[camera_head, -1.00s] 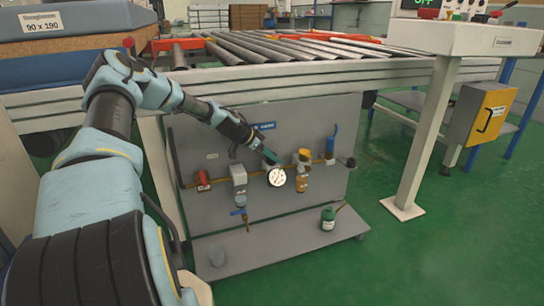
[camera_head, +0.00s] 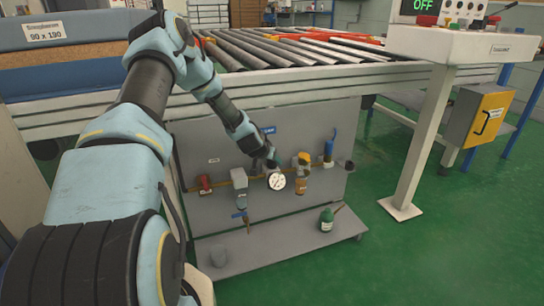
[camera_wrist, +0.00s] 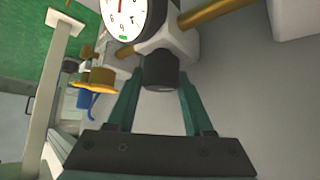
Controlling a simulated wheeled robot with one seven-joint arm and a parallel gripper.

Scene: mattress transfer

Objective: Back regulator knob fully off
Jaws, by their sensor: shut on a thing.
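The regulator's dark cylindrical knob (camera_wrist: 161,72) sits between the two green fingers of my gripper (camera_wrist: 160,85) in the wrist view. My gripper is shut on it, and the knob is against the pale regulator body (camera_wrist: 172,42). A round white gauge (camera_wrist: 121,15) is on the regulator, cut off by the top edge. In the head view the gauge (camera_head: 277,181) faces the camera, and my gripper (camera_head: 272,163) is just above it. The knob is hidden there behind the gripper and gauge.
A brass pipe (camera_head: 223,182) with several valves and fittings runs across the grey panel (camera_head: 200,145). The roller conveyor (camera_head: 300,75) is above the panel, and a white post (camera_head: 425,145) stands to the right.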

